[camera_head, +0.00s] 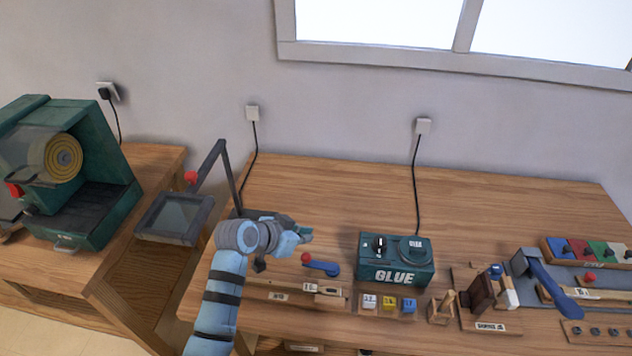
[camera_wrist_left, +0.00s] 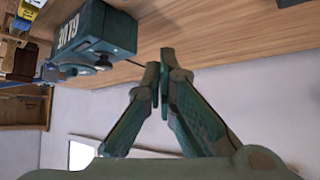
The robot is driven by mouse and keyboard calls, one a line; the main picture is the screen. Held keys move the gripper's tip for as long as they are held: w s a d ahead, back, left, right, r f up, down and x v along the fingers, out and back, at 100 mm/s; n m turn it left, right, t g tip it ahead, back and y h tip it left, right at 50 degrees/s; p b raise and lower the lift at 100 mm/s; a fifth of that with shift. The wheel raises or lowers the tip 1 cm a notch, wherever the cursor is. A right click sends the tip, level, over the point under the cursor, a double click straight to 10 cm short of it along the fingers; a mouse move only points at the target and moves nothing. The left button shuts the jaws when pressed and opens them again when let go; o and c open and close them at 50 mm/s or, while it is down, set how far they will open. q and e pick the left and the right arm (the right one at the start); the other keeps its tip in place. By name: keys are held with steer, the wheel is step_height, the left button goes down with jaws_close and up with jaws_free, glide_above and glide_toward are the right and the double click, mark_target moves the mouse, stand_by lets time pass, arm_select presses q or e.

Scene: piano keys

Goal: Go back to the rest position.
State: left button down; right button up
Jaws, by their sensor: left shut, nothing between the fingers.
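My left gripper (camera_head: 304,235) is above the left part of the wooden workbench (camera_head: 330,190), on a blue arm that comes in from the lower left. In the left wrist view its two green fingers (camera_wrist_left: 162,75) meet at the tips, with nothing between them. The gripper is to the left of the green GLUE box (camera_head: 396,260) and apart from it. The GLUE box also shows in the left wrist view (camera_wrist_left: 95,35), upper left. My right gripper is not in either view.
A blue lever with a red knob (camera_head: 320,265) is just below the gripper. Small coloured blocks (camera_head: 388,302) sit in front of the GLUE box. A green machine (camera_head: 100,200) is at far left. The bench's back is clear.

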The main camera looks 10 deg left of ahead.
arm_select(q)
steer(key=s+a+f+n+g+y, duration=0.15)
steer(key=s+a+f, duration=0.25)
steer(key=s, duration=0.4)
steer(key=s+a+f+n+g+y, duration=0.1)
steer(key=s+a+f+n+y, duration=0.2)
steer(key=s, duration=0.6)
steer(key=s+a+r+n+g+y, duration=0.1)
steer(key=s+a, duration=0.3)
steer(key=s, duration=0.4)
steer(key=s+a+n+g+y, duration=0.1)
steer(key=s+a, duration=0.2)
steer(key=s, duration=0.5)
step_height(320, 180, down, 22)
steer(key=s+a+b, duration=0.1)
steer(key=a+b, duration=0.1)
steer(key=s+f+g, duration=0.2)
steer(key=s+f, duration=1.1)
steer(key=shift+s+a+b, duration=0.3)
steer(key=shift+s+b, duration=0.1)
